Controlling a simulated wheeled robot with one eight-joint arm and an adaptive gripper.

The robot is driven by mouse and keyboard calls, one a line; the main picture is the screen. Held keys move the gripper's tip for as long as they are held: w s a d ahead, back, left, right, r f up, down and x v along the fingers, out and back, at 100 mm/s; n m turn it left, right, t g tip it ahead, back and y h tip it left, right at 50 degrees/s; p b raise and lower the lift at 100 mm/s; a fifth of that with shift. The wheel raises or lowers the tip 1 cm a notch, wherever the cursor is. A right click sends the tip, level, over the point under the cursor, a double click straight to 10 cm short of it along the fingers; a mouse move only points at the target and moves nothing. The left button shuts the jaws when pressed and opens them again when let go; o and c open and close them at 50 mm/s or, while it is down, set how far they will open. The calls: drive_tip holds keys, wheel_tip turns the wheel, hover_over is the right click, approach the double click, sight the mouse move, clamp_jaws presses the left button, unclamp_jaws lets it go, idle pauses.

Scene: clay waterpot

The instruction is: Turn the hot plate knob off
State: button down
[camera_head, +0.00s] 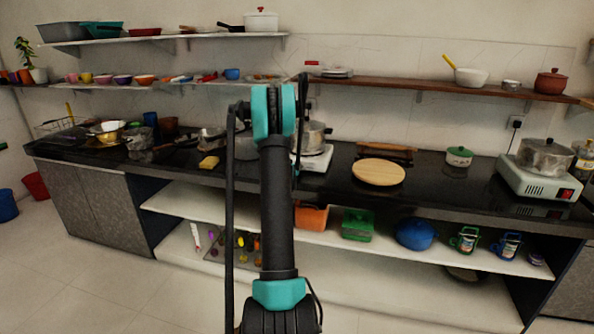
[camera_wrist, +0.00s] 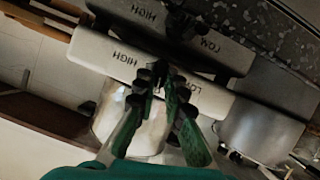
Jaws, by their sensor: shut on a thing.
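The white hot plate (camera_head: 322,157) stands on the dark counter at the centre of the head view, partly behind my arm, with a metal pot (camera_head: 317,132) on it. In the wrist view its white front panel (camera_wrist: 110,55) runs across the picture, tilted, with the words HIGH and LOW on it. My gripper (camera_wrist: 160,80) has its fingertips at this panel between the two words, shut on the dark knob, which the fingers mostly hide. How the knob is turned cannot be told. My gripper is hidden behind my arm in the head view.
A second hot plate (camera_head: 535,187) with a pot (camera_head: 545,153) stands at the right. A round wooden board (camera_head: 378,172) and a small green pot (camera_head: 459,156) lie between them. In the wrist view a mirrored panel (camera_wrist: 205,40) shows in the glossy counter. A shelf (camera_head: 390,83) hangs above.

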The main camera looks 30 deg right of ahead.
drive_tip(key=shift+m+t+y, duration=0.3)
drive_tip(key=shift+m+t, duration=0.1)
drive_tip(key=shift+m, duration=0.3)
drive_tip(key=c, duration=1.6)
unclamp_jaws()
drive_tip(key=shift+s, duration=0.1)
drive_tip(key=v, duration=1.2)
